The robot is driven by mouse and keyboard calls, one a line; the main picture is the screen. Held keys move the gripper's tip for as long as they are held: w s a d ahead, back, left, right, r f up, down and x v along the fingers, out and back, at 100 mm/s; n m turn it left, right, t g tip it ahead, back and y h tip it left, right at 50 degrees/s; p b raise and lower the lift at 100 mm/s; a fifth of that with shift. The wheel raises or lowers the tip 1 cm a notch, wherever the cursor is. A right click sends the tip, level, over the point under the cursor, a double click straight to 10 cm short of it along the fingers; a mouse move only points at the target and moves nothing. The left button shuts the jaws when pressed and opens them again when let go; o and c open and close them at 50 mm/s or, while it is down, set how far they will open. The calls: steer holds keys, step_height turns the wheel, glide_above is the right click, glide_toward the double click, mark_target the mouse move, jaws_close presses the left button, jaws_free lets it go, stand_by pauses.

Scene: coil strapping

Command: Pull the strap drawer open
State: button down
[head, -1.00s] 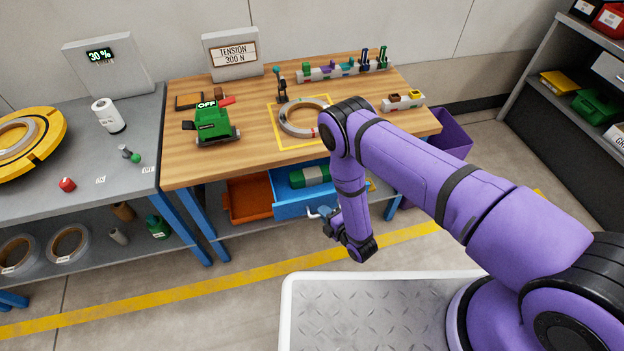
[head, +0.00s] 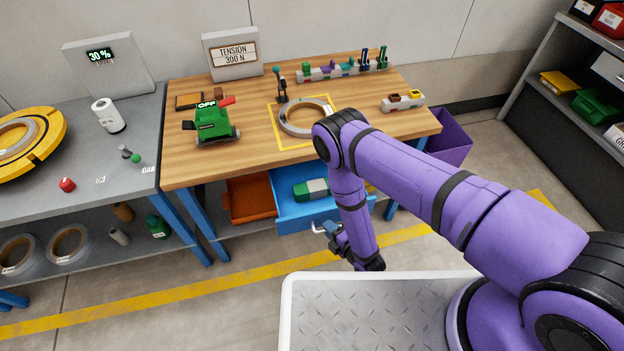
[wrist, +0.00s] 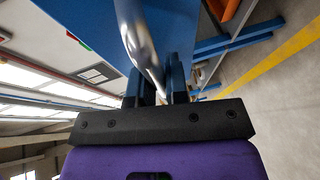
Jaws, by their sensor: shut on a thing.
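The blue strap drawer (head: 290,217) sticks out from under the wooden workbench, partly open. A green and grey item (head: 311,189) lies inside it. My gripper (head: 325,229) is at the drawer's front, shut on its metal handle. In the wrist view the silver handle (wrist: 140,45) runs between the fingers of my gripper (wrist: 158,88), with the blue drawer front (wrist: 85,15) behind it. My arm hides the right part of the drawer in the head view.
An orange bin (head: 250,200) stands left of the drawer under the bench. The wooden bench top (head: 235,160) carries a green tool (head: 214,125) and a coil (head: 305,118). A purple bin (head: 450,137) stands at the bench's right. Floor in front of the drawer is partly clear.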

steer(key=shift+s+d, duration=0.2)
steer(key=shift+s, duration=0.5)
steer(key=shift+s+d, duration=0.2)
steer(key=shift+s, duration=0.5)
steer(key=shift+s+d, duration=0.2)
steer(key=shift+s, duration=0.5)
steer(key=shift+c, duration=2.4)
jaws_free()
